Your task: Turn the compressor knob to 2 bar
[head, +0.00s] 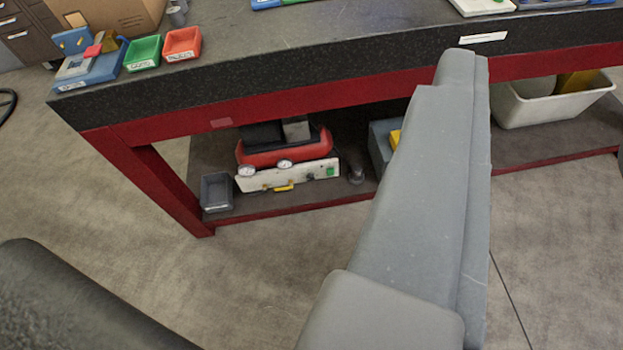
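The compressor stands on the lower shelf under the workbench. It has a red tank (285,149) and a white front panel (312,172). Two round gauges show on the panel, a left one (246,170) and a right one (285,165). A yellow part (284,187) sits low on the panel and a green switch (330,171) is at its right. The pressure knob and the gauge readings are too small to make out. My gripper (464,75) is a long grey shape reaching up in front of the bench, right of the compressor and apart from it. Its opening cannot be seen.
The bench top (330,35) and its red frame (240,104) overhang the shelf. A grey bin (216,192) stands left of the compressor. A blue-grey box (381,140) and a white tub (553,105) are to the right. The floor (250,270) in front is clear.

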